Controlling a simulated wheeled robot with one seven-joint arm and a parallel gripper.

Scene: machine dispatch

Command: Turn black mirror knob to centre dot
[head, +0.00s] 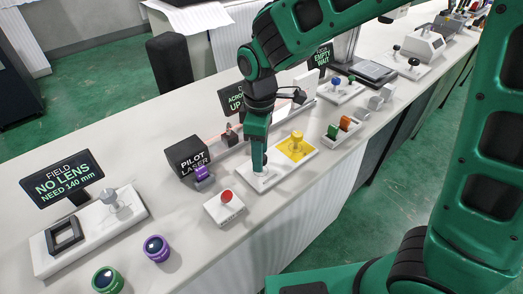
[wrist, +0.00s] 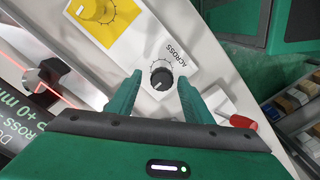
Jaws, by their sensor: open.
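The black knob (wrist: 161,78) shows in the wrist view on a white plate, beside the label "ACROSS" (wrist: 176,51). It has a light pointer mark on its top and a dial scale around it. I cannot make out which scale mark is the centre dot. My gripper (wrist: 160,85) is open, with one green finger on each side of the knob. I cannot tell whether the fingers touch it. In the head view my gripper (head: 260,176) points down at the white plate and largely hides the knob.
A yellow knob (head: 296,139) on a yellow panel stands close beside my gripper. A red button (head: 227,196) on a white block is in front. The black pilot laser box (head: 187,156) is to the left, and a red beam runs past a small mount (wrist: 42,77).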

